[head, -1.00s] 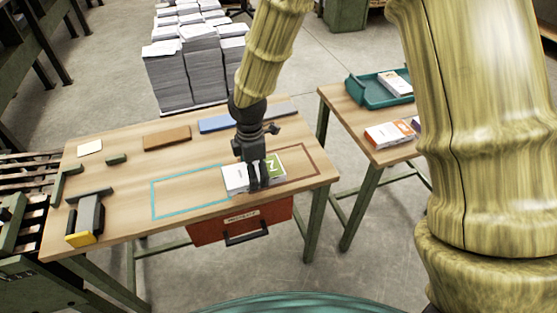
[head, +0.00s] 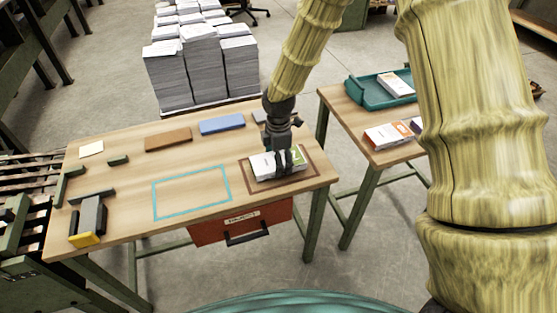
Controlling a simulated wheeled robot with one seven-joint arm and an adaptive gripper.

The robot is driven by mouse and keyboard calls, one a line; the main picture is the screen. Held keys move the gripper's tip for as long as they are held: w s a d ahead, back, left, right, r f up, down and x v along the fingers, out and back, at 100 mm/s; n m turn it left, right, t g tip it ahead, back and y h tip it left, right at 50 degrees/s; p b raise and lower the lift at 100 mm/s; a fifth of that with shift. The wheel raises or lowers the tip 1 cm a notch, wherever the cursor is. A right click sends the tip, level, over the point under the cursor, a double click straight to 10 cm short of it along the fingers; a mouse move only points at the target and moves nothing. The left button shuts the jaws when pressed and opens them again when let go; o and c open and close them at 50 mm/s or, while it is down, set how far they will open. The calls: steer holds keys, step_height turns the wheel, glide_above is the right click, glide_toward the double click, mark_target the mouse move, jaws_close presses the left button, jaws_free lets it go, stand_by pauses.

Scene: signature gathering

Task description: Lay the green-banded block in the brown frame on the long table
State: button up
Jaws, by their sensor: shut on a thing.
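The green-banded block (head: 264,166) is a white block of paper with a green band at its right end, on the right side of the long table (head: 118,211). It lies flat within the outline of the brown frame (head: 316,174); whether it touches the table top is hard to tell. My gripper (head: 286,168) points down and is shut on the block near the green band. The fingers hide part of the band.
A cyan frame (head: 155,201) left of the block is empty. Brown (head: 168,139) and blue (head: 222,125) blocks lie along the back edge. A red drawer (head: 206,231) hangs below the front edge. A side table (head: 345,104) at right holds a teal tray (head: 363,97) and an orange-banded block (head: 381,137).

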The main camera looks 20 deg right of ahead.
steer(key=shift+f, duration=0.3)
steer(key=shift+f, duration=0.1)
steer(key=o, duration=1.2)
step_height(320, 180, up, 12)
